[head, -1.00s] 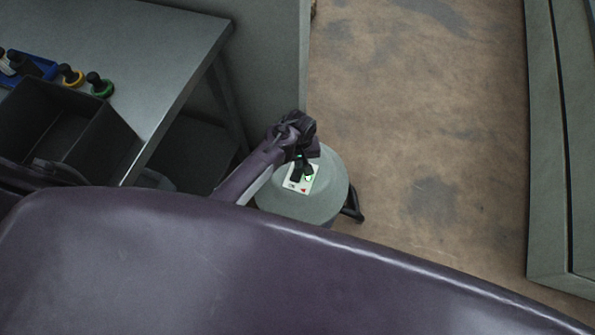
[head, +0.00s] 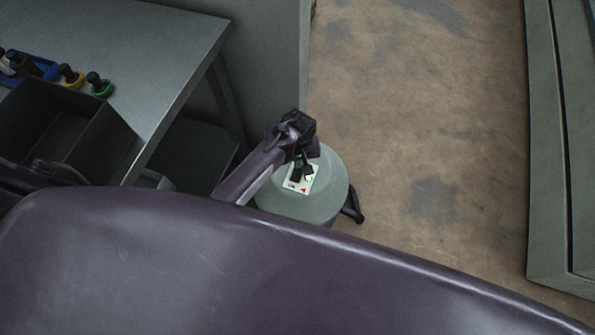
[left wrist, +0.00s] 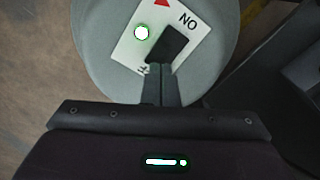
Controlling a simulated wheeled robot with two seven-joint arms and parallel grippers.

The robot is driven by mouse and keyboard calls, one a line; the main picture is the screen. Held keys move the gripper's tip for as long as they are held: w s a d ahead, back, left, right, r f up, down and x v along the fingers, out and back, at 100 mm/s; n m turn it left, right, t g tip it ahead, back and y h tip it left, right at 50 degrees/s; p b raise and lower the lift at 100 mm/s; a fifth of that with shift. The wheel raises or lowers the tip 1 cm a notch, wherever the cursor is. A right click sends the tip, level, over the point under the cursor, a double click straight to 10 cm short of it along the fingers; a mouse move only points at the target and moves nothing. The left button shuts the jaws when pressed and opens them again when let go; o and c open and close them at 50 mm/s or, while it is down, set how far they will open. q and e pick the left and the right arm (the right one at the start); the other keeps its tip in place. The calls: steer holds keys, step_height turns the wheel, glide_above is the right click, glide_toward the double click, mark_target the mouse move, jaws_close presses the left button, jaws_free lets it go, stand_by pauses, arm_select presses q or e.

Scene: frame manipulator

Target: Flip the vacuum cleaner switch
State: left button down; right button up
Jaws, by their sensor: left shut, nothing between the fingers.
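The vacuum cleaner (head: 335,190) is a pale grey, round-topped canister on the floor, right of the table. On its top is a white label plate (head: 301,187) with a red triangle. In the left wrist view the label plate (left wrist: 203,27) reads "ON", with other lettering partly hidden by my fingers. A round light (left wrist: 142,33) glows white with a green edge. The black switch (left wrist: 168,43) sits on the plate. My left gripper (head: 300,170) is shut and empty over the plate, its fingertips at the switch; I cannot tell if they touch. My right gripper is not in view.
A grey table (head: 165,60) at the left holds a dark open box (head: 95,135) and several knobbed tools, one with a green base (head: 101,88). A grey framed panel (head: 550,200) stands at the far right. The brown floor (head: 420,120) between is clear.

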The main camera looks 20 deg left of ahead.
arm_select(q)
steer(key=shift+f+b, duration=0.8)
steer(key=shift+f, duration=0.45)
stand_by(0.5)
steer(key=shift+r, duration=0.1)
step_height(320, 180, up, 7)
steer(key=p, duration=0.8)
stand_by(0.5)
